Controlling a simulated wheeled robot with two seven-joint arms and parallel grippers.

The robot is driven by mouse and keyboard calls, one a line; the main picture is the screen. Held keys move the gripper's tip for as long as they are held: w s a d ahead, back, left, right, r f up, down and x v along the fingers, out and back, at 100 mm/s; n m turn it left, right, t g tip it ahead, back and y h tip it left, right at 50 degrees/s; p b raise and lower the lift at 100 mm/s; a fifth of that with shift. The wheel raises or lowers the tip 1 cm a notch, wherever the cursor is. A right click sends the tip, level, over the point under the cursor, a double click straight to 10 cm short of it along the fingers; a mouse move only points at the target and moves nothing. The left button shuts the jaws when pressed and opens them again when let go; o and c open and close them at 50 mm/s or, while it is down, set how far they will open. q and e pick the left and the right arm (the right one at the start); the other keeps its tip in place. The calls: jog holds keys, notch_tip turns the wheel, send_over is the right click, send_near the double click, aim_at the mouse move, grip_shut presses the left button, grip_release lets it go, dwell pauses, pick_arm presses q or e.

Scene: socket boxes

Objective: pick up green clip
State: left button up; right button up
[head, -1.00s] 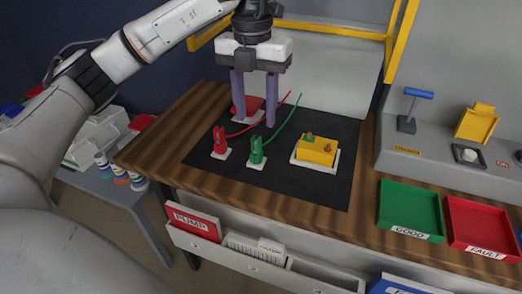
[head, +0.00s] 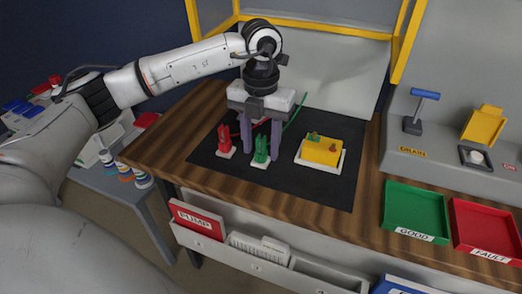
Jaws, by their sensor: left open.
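The green clip (head: 261,150) stands upright on a small white base on the black mat (head: 315,193), with a green wire running up behind it. My left gripper (head: 261,157) is open and points down. Its two purple-grey fingers appear on either side of the green clip in the head view; I cannot tell whether they touch it. The red clip (head: 224,139) stands on its own white base just left of the fingers. My right gripper is not in view.
A yellow box (head: 322,151) sits on a white plate right of the gripper. A green GOOD tray (head: 414,212) and a red FAULT tray (head: 484,226) lie farther right. The front part of the mat is clear.

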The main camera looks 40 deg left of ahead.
aim_at(261, 136)
pick_arm(q)
grip_shut()
jog(key=shift+r, duration=0.1)
notch_tip(261, 136, up, 10)
jog(key=shift+f, duration=0.1)
dwell(0.4)
jog(key=shift+p, duration=0.35)
